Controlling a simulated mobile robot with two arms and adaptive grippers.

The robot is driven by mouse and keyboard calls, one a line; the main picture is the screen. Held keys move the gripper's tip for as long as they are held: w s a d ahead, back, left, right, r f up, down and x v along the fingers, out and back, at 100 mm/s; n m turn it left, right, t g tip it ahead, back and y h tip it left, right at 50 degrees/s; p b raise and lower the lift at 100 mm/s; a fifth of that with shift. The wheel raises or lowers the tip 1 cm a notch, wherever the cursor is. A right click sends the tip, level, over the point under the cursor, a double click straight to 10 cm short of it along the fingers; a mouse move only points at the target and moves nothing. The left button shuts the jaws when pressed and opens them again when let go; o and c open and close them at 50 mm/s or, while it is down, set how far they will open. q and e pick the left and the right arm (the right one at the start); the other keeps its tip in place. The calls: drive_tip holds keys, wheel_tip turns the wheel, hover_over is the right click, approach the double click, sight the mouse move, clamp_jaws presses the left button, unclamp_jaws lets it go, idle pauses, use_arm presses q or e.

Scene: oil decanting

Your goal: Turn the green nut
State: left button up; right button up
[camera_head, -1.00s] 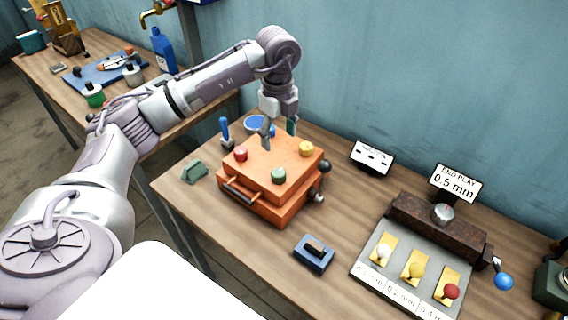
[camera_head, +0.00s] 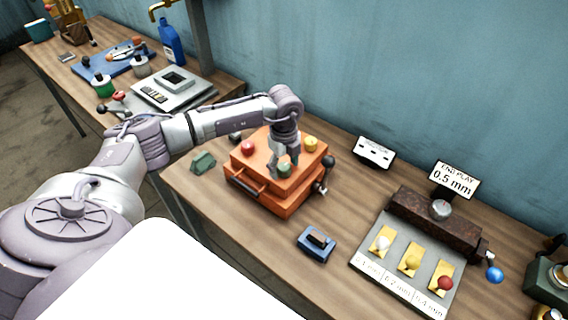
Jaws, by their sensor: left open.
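The green nut (camera_head: 284,171) sits on top of the orange box (camera_head: 262,190), near its front right corner. My left gripper (camera_head: 284,166) points down over the green nut, with its open fingers around or just above it. I cannot tell whether they touch it. The gripper partly covers the nut. A red nut (camera_head: 248,148) and a yellow nut (camera_head: 310,143) sit on the same box top. My right gripper is not in view.
A lever with a dark knob (camera_head: 328,161) stands at the box's right side. A blue block (camera_head: 316,243) lies in front. The gauge fixture (camera_head: 433,222) stands at right. A green block (camera_head: 203,161) lies left of the box.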

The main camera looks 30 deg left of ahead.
use_arm(q)
drive_tip(key=c, duration=1.1)
drive_tip(key=shift+c, duration=0.2)
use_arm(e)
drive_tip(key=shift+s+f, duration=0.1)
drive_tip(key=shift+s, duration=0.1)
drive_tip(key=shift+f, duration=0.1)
